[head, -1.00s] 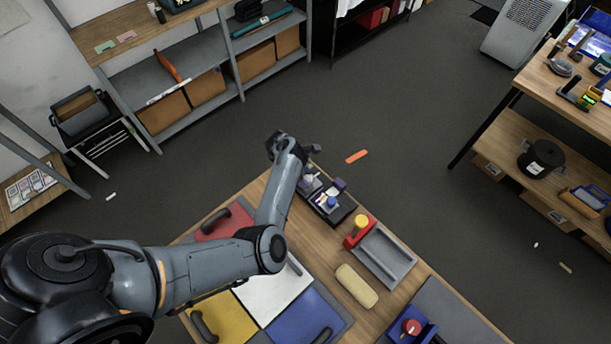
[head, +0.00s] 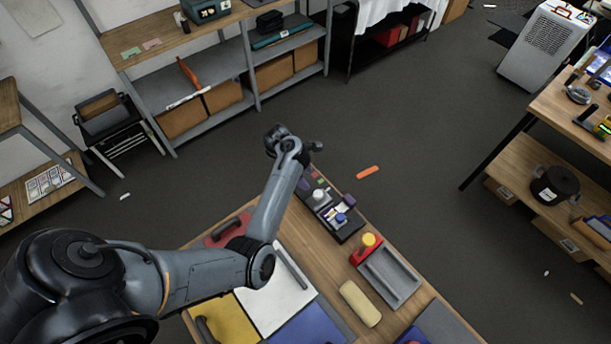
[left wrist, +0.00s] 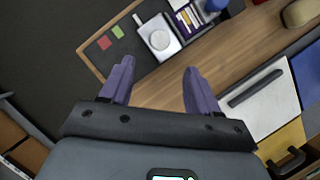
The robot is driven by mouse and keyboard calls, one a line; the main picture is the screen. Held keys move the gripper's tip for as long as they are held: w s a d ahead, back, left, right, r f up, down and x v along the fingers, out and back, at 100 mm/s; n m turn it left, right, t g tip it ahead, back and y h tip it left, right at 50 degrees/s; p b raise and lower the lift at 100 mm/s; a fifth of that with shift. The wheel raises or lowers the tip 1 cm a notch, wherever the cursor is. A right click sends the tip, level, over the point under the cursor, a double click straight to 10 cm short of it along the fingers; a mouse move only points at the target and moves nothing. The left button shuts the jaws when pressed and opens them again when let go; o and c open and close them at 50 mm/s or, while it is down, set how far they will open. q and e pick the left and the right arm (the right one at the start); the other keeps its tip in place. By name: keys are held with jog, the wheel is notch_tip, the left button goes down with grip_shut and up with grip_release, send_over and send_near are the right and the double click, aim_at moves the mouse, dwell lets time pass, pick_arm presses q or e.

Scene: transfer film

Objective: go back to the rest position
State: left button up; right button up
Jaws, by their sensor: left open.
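My left arm reaches in from the left in the head view, over the corner of the wooden table (head: 310,258). My left gripper (head: 316,147) is at the arm's far end, above the table's far end. In the left wrist view its two purple fingers (left wrist: 153,90) are spread apart with nothing between them. Below and beyond them lies a dark tray (head: 340,219) with a white round-topped item (left wrist: 160,40) and a blue-capped item (head: 340,218). My right gripper is not in view.
The table also holds red, white (head: 275,300), yellow (head: 225,318) and blue panels, a beige block (head: 360,303) and a grey tray (head: 392,276). An orange strip (head: 368,172) lies on the floor. Shelving (head: 215,75) stands behind; open floor lies between.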

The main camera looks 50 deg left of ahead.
pick_arm(q)
jog(key=s+f+m+g+y, duration=0.1)
jog(key=s+f, duration=0.1)
jog(key=s, duration=0.5)
jog(key=s+a+f+m+g+y+p, duration=0.1)
jog(key=s+f+m, duration=0.1)
jog(key=s, duration=0.5)
jog(key=s+f+m+g+y+p, duration=0.1)
jog(key=s+f+m+g, duration=0.1)
jog(key=s, duration=0.5)
jog(key=shift+s+a+f, duration=0.3)
jog(key=shift+a+f, duration=0.05)
jog(key=shift+f, duration=0.25)
jog(key=s+d+r+m+t+p, duration=0.1)
jog(key=d+r+m+t, duration=0.3)
jog(key=d+r+m, duration=1.4)
jog(key=d+m, duration=0.1)
jog(key=m, duration=0.4)
jog(key=shift+s+d+t, duration=0.3)
jog(key=shift+s, duration=0.05)
